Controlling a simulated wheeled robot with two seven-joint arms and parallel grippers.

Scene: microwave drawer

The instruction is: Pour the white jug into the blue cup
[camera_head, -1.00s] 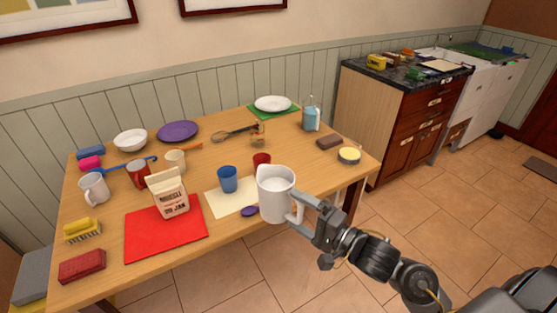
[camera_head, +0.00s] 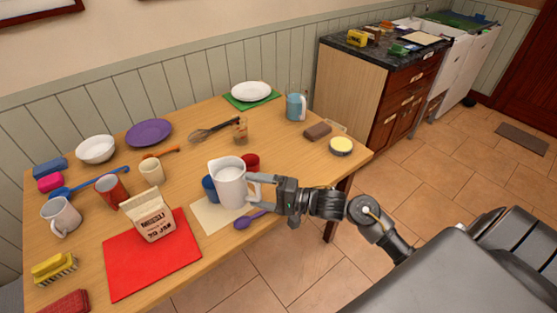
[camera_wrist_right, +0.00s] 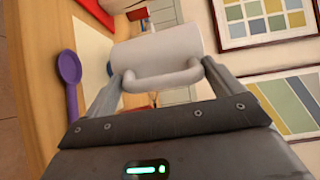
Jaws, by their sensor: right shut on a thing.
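The white jug (camera_head: 229,184) is upright in the head view, with pale contents showing at its open top. My right gripper (camera_head: 256,186) is shut on the jug's handle from the right side. In the right wrist view the jug (camera_wrist_right: 160,48) and its handle show between the fingers of my right gripper (camera_wrist_right: 162,82). The blue cup (camera_head: 209,188) is mostly hidden behind the jug, with only its left part showing. I cannot tell whether the jug touches it. My left gripper is not in view.
A red cup (camera_head: 250,161) stands just behind the jug. A cream sheet (camera_head: 207,219) lies beneath, with a purple spoon (camera_head: 249,221) near the table's front edge. A paper bag (camera_head: 148,217) stands on a red mat (camera_head: 150,265) to the left.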

